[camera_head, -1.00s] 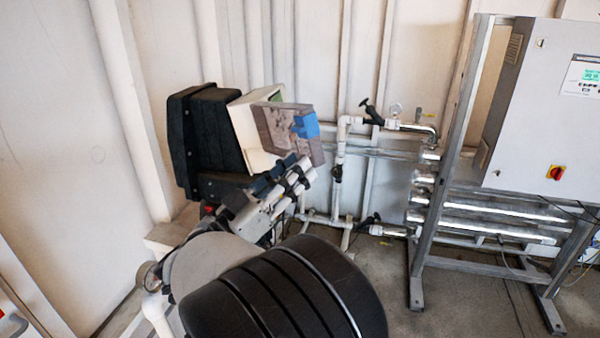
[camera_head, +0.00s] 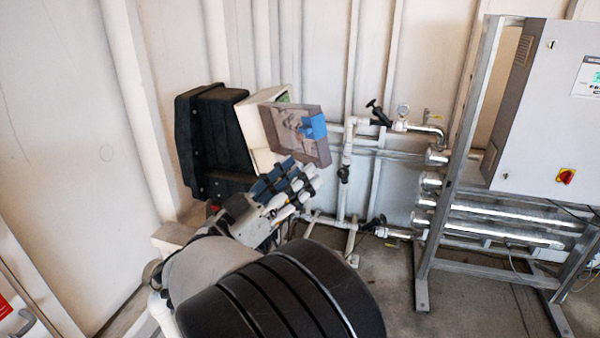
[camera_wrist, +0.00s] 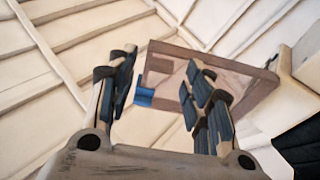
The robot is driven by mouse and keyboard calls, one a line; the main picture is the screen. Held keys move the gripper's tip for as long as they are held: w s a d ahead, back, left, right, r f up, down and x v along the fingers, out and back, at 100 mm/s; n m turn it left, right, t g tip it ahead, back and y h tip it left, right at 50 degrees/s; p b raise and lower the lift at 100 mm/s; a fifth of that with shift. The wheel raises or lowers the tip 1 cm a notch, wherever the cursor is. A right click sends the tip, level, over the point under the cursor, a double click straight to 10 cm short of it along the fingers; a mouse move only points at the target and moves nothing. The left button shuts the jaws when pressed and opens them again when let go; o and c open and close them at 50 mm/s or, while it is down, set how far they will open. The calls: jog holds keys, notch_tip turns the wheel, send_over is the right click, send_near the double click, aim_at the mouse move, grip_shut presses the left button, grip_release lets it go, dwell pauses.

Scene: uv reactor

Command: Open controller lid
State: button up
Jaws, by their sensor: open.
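The controller is a beige box (camera_head: 256,130) against a black housing (camera_head: 212,140), at the upper left of the head view. Its brownish see-through lid (camera_head: 290,137) stands swung out from the box, with a blue tab (camera_head: 314,127) on its outer part. My gripper (camera_head: 290,182) is open just below the lid's lower edge. In the wrist view my open gripper (camera_wrist: 162,92) has the lid (camera_wrist: 248,84) behind its fingers. The blue tab (camera_wrist: 145,97) shows between the fingers. Nothing is held. I cannot tell whether a finger touches the lid.
Further right, a metal frame (camera_head: 457,150) carries a grey cabinet (camera_head: 537,130) above steel tubes. A corrugated wall is close behind. Some floor in front of the frame is clear.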

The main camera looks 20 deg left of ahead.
jog(key=v, duration=1)
jog(key=shift+s+a, duration=0.2)
jog(key=shift+s, duration=0.1)
jog(key=shift+f, duration=0.1)
